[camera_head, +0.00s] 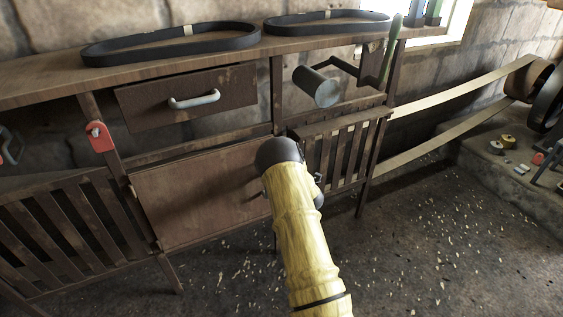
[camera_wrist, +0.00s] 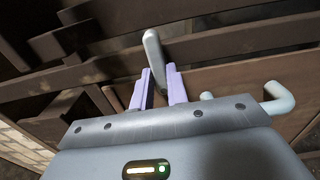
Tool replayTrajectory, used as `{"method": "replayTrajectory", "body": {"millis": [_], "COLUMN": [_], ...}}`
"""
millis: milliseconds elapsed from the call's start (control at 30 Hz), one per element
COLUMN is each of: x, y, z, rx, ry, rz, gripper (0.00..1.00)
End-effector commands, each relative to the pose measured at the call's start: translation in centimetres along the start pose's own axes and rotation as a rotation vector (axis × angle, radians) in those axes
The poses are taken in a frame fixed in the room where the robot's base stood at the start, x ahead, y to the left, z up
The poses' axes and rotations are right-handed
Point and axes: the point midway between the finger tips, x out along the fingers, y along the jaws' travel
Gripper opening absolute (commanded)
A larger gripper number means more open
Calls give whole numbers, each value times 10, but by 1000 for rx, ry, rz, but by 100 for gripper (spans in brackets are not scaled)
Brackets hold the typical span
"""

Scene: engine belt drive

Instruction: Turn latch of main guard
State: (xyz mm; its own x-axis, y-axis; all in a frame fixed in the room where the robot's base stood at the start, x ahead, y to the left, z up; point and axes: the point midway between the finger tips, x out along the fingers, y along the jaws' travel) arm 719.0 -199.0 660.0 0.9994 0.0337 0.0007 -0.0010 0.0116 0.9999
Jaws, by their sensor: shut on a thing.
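In the wrist view, my gripper (camera_wrist: 159,72) has its two purple fingers closed around the lower part of a flat grey latch lever (camera_wrist: 153,48). The lever's rounded upper end sticks out past the fingertips, tilted slightly. It stands in front of dark wooden boards. In the head view, my yellow arm reaches to the low front of the bench and hides the gripper and the latch. A slatted wooden guard (camera_head: 345,152) is just right of the arm and a plain wooden panel (camera_head: 195,198) is left of it. I cannot tell which one the latch fastens.
A grey curved handle (camera_wrist: 281,99) is close to the right of my gripper. A drawer (camera_head: 190,97), a red tag-like piece (camera_head: 99,136) and a protruding grey cylinder (camera_head: 316,87) are on the bench front. Two black belts (camera_head: 170,44) lie on top. The floor at right is open.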

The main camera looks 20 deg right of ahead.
Motion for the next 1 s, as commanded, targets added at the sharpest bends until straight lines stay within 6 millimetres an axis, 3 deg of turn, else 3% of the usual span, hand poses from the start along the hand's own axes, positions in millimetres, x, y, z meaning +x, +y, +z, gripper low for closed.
{"method": "replayTrajectory", "body": {"millis": [33,67,133,167,567,767,1000], "x": [-1,-1,-1,-1,-6,-30,-77], "y": [-4,-4,-3,-3,-1,0,-1], "z": [-2,-2,-2,-1,0,0,0], "rx": [1,1,1,1,1,3,2], "ry": [3,3,3,2,0,-2,-1], "rz": [-8,-8,-7,-6,-3,-5,-7], "gripper": [0,21,35,37,37,37,37]}}
